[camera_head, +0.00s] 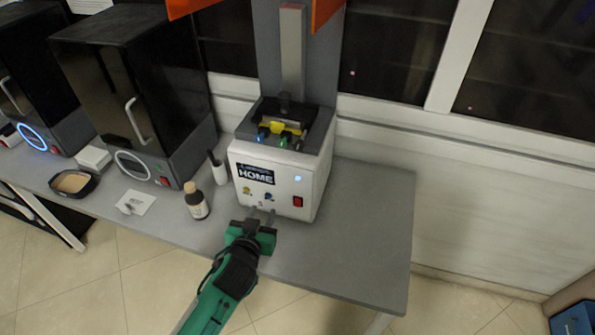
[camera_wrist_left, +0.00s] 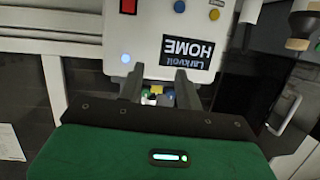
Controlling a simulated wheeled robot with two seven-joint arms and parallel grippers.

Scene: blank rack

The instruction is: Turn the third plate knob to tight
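The white machine (camera_head: 252,157), labelled HOME, stands on the grey table and has a recessed top plate. On the plate's front edge I see a blue knob (camera_head: 263,134), a green knob (camera_head: 283,140) and a less clear third spot at its right. A yellow part (camera_head: 285,128) lies behind them. My left gripper (camera_head: 262,215) is low in front of the machine's front face, below the knobs. In the left wrist view its two fingers (camera_wrist_left: 160,86) are apart with nothing held. Small coloured knobs show upside down beyond the fingers, partly hidden. My right gripper is not in view.
The front face carries a red switch (camera_head: 298,202) and small yellow and blue buttons. A brown bottle (camera_head: 196,201) and a white tube (camera_head: 217,170) stand left of the machine. Black boxes (camera_head: 135,90) stand further left. The table's right side (camera_head: 365,230) is clear.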

